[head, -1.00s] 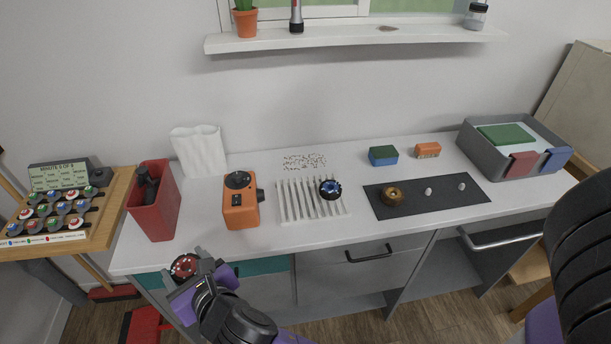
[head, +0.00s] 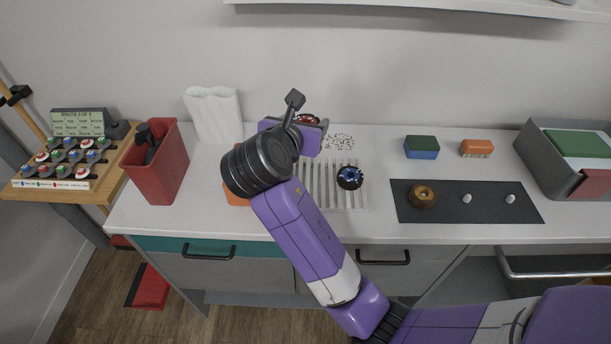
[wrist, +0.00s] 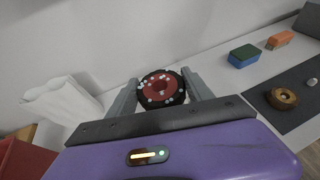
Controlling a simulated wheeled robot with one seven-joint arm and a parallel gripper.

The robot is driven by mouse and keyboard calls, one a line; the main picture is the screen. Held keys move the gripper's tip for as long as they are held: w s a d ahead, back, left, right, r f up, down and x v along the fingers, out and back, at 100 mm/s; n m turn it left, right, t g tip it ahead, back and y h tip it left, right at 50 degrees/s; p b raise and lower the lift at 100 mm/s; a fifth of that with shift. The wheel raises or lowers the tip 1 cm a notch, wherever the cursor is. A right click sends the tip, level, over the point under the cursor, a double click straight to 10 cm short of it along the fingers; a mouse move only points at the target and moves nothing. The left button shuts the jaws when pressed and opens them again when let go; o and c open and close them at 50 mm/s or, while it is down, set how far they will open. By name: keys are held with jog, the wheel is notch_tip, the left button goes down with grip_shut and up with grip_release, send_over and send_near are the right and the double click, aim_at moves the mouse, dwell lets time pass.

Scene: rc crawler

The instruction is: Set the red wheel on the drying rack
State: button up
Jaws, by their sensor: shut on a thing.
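The red wheel, a black tyre with a red hub, shows in the wrist view (wrist: 160,88) between the two fingers of my gripper (wrist: 161,92), which is shut on it. White specks dot the wheel. In the head view only a bit of the red wheel (head: 308,118) shows behind my gripper (head: 300,124), which is above the back of the counter near the rack. The white slatted drying rack (head: 350,200) lies on the counter, its left part hidden by my arm. A blue-hubbed wheel (head: 350,177) sits on its right part.
The orange machine (head: 236,192) is mostly hidden behind my arm. A red bin (head: 160,172) and a white bag-like holder (head: 214,115) stand left. A dark mat (head: 440,210) with a brass ring, a sponge (head: 421,147) and a brush (head: 476,148) lie right.

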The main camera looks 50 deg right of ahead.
aim_at(304, 181)
notch_tip(304, 181, down, 15)
jog(key=shift+a+f+b, duration=0.1)
jog(key=shift+f+b, duration=0.1)
jog(key=shift+b, duration=0.6)
jog(key=shift+f, duration=0.1)
jog(key=o, duration=1.1)
jog(key=shift+c, duration=0.2)
jog(key=shift+a+r, duration=0.2)
jog(key=shift+a, duration=0.05)
jog(key=v, duration=1.1)
jog(key=shift+s+a+p, duration=0.15)
jog(key=shift+s+p, duration=0.05)
jog(key=shift+p, duration=0.1)
